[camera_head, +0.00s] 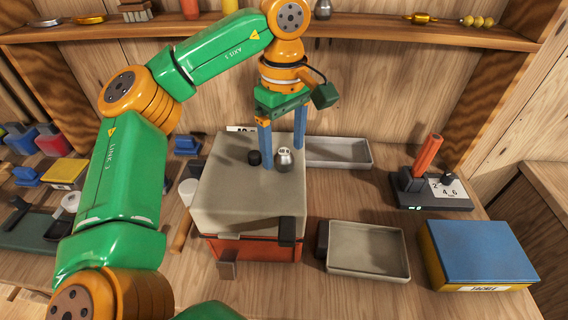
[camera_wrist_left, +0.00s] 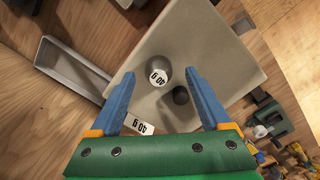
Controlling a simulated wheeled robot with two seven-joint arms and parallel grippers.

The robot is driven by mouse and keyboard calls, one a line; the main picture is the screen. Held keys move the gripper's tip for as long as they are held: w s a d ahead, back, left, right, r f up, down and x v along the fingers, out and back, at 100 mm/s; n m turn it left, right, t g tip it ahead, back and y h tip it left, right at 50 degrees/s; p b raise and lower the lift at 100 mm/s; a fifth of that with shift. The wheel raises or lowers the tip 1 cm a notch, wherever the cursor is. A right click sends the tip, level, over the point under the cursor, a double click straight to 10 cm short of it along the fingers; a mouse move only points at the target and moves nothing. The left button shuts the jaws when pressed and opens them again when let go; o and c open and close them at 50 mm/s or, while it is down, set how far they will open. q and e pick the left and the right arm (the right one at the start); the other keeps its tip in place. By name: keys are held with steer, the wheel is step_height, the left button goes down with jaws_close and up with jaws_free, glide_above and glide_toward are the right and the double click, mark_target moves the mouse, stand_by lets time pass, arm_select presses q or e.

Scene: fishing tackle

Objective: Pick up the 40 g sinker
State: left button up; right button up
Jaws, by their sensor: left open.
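The silver, rounded 40 g sinker (camera_head: 284,161) stands on the grey top of a box (camera_head: 235,200). In the left wrist view the sinker (camera_wrist_left: 158,70) shows a white "40 g" label. My left gripper (camera_head: 283,158) points down with its blue fingers open. In the left wrist view the gripper (camera_wrist_left: 159,76) has a fingertip on either side of the sinker, with visible gaps; it is not gripped. How far the tips reach down beside it is hard to tell. A small dark piece (camera_head: 254,158) sits close to the left finger. My right gripper is out of view.
A "40 g" card (camera_wrist_left: 141,125) lies by the box edge. Grey trays stand behind (camera_head: 340,163) and right (camera_head: 368,262) of the box. A scale-like device (camera_head: 430,203) and a blue-topped yellow box (camera_head: 480,250) are at right. Tackle clutters the left.

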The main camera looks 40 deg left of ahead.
arm_select(q)
steer(key=shift+w+a+f, duration=0.1)
steer(key=shift+w+f, duration=0.05)
steer(key=shift+f, duration=0.4)
steer(key=shift+w+a+f, duration=0.1)
steer(key=shift+f, duration=0.4)
steer(key=shift+s+d, duration=0.15)
steer(key=shift+s, duration=0.05)
steer(key=shift+d+r, duration=0.1)
steer(key=c, duration=0.4)
jaws_close()
